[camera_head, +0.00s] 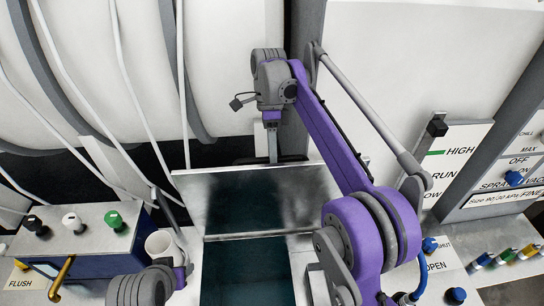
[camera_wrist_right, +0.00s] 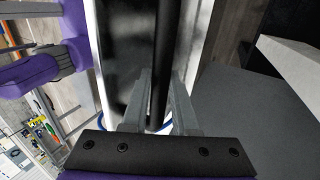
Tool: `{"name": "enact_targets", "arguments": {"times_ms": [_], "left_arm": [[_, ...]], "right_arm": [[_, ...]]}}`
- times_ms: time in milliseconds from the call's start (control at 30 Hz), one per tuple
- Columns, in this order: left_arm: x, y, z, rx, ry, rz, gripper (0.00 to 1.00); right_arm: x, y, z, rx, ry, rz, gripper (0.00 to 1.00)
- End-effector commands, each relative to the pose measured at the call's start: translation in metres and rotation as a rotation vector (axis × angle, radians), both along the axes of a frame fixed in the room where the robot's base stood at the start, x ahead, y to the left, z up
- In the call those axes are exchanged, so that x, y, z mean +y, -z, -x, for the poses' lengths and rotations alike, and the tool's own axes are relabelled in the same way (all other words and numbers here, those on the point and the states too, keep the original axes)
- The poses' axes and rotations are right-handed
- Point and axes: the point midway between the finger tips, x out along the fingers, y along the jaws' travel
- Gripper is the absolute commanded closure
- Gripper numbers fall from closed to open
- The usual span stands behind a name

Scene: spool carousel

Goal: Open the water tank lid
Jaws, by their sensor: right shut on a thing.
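The water tank lid (camera_head: 250,200) is a shiny metal panel. It stands raised along the far side of the tank opening (camera_head: 245,270), and dark teal water shows below it. My right gripper (camera_head: 272,158) reaches down at the lid's far upper edge, partly hidden behind it. In the right wrist view, the fingers of my right gripper (camera_wrist_right: 161,105) are closed on a dark bar, the lid handle (camera_wrist_right: 165,45), beside the shiny lid face (camera_wrist_right: 125,60). Part of my left arm shows at the bottom left of the head view, but its gripper cannot be made out.
A white cup (camera_head: 160,243) stands left of the tank. A panel with black, white and green knobs (camera_head: 114,220) is further left, with a brass handle (camera_head: 62,275). Large white drums (camera_head: 110,60) fill the back. Blue knobs (camera_head: 457,295) and labelled panels (camera_head: 455,165) are at right.

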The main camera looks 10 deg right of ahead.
Motion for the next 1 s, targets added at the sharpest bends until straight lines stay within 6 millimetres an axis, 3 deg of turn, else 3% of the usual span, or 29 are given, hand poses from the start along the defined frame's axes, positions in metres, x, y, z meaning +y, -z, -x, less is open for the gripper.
{"name": "enact_targets", "arguments": {"times_ms": [33, 67, 233, 567, 1000], "left_arm": [[0.0, 0.001, 0.001, 0.001, 0.0, 0.0, 0.5], [0.0, 0.001, 0.001, 0.001, 0.0, 0.0, 0.5], [0.0, 0.001, 0.0, 0.001, 0.0, 0.0, 0.5], [0.0, -0.001, -0.001, -0.001, 0.0, 0.0, 0.5], [0.0, -0.008, -0.006, -0.011, 0.0, 0.0, 0.5]], "right_arm": [[0.001, 0.004, -0.001, -0.003, 0.0, -0.001, 1.0], [0.001, 0.004, -0.001, -0.003, 0.0, -0.001, 0.71], [0.001, 0.003, -0.001, -0.002, 0.0, -0.001, 0.43], [0.0, -0.002, -0.002, -0.001, 0.0, 0.0, 0.43], [0.0, -0.053, -0.03, -0.002, -0.001, 0.0, 0.43]]}}
